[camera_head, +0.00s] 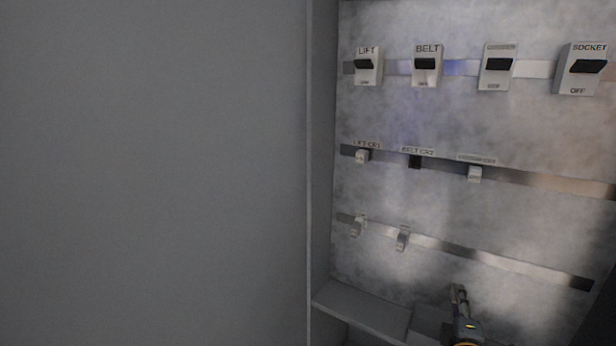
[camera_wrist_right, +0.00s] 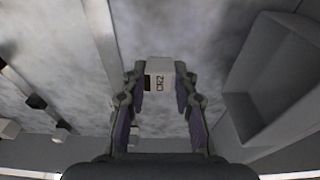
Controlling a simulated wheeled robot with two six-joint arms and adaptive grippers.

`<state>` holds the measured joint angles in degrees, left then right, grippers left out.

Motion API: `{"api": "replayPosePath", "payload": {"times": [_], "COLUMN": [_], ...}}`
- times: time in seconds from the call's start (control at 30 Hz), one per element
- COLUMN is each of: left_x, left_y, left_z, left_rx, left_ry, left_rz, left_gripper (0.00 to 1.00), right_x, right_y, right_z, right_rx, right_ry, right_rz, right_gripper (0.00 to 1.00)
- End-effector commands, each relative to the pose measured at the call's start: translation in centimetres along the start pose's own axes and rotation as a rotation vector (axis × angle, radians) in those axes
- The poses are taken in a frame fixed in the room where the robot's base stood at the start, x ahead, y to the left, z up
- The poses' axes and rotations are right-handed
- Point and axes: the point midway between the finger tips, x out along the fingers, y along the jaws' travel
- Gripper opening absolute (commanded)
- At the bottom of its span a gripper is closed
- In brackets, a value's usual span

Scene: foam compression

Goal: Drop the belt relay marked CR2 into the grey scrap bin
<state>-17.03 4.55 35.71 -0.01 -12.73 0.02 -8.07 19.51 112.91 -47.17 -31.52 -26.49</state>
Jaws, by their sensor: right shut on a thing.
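The belt relay marked CR2 (camera_wrist_right: 160,78) is a small pale block held between the fingers of my right gripper (camera_wrist_right: 160,92) in the wrist view. Its dark lettering faces the camera. In the head view, my right gripper (camera_head: 459,293) is low in front of the panel, and the relay cannot be made out there. The dark socket (camera_head: 415,161) under the BELT CR2 label has no relay in it. A grey open box (camera_wrist_right: 236,100), apparently the scrap bin, is to the right of the gripper in the wrist view, apart from the relay. My left gripper is out of view.
The mottled panel (camera_head: 390,120) carries a top row of switches, including BELT (camera_head: 427,66). The LIFT CR1 relay (camera_head: 362,156) and another relay (camera_head: 474,174) sit on the middle rail. Two small parts are on the lower rail. A grey ledge (camera_head: 365,308) is below.

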Motion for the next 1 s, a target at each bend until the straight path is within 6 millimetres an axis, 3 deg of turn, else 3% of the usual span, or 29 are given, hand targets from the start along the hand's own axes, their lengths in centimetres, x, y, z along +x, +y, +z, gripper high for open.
{"api": "replayPosePath", "payload": {"times": [0.2, 0.53, 0.87, 0.9, 1.0], "left_x": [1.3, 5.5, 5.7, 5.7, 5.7], "left_y": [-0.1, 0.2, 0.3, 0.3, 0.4], "left_z": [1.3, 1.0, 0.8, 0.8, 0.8], "left_rx": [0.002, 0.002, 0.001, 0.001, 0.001], "left_ry": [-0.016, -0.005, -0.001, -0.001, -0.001], "left_rz": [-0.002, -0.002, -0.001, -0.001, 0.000], "left_gripper": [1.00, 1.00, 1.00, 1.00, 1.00], "right_x": [0.0, 0.0, 0.0, 0.0, 0.0], "right_y": [-1.4, -5.8, -6.0, -5.9, -5.9], "right_z": [0.0, 0.0, 0.0, 0.0, 0.0], "right_rx": [0.000, 0.000, 0.000, 0.000, 0.000], "right_ry": [0.000, 0.000, 0.000, 0.000, 0.000], "right_rz": [0.000, 0.000, 0.000, 0.000, 0.000], "right_gripper": [0.00, 0.00, 0.00, 0.32, 0.46]}}
